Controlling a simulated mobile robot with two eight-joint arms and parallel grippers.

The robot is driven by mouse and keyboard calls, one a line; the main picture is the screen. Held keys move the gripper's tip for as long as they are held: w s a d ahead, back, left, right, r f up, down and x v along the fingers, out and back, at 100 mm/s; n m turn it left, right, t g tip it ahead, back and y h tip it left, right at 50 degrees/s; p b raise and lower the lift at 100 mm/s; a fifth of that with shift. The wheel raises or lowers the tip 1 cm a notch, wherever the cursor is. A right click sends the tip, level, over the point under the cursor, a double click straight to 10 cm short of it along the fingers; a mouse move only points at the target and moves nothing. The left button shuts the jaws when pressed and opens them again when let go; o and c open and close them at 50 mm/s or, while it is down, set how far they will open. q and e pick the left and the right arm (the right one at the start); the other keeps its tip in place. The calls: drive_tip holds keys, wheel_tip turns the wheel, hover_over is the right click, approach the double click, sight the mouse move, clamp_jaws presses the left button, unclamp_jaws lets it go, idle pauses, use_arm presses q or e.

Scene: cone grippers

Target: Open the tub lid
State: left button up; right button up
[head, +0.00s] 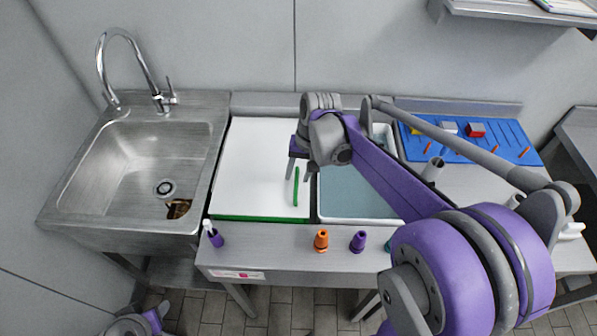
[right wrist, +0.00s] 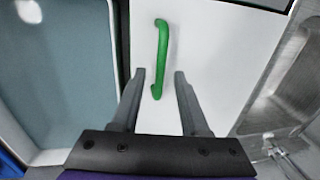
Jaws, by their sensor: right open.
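The tub lid (head: 255,150) is a flat white panel lying closed beside the sink, with a green edge along its front. Its green bar handle (head: 296,186) stands near the lid's right side. In the right wrist view the handle (right wrist: 160,58) lies lengthwise on the white lid (right wrist: 215,55). My right gripper (head: 299,174) is open and empty over the lid's right part. In the right wrist view its fingertips (right wrist: 159,74) are on either side of the handle's near end, with gaps showing. I cannot tell the exact height. The tub's inside is hidden. My left gripper is not in view.
A steel sink (head: 85,195) adjoins the lid on the left. An open blue-grey basin (head: 350,198) is on the right, partly behind my arm. Orange (head: 321,240) and purple (head: 358,241) cones stand along the front ledge. A blue board (head: 510,142) lies farther right.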

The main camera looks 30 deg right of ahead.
clamp_jaws()
idle(1.3)
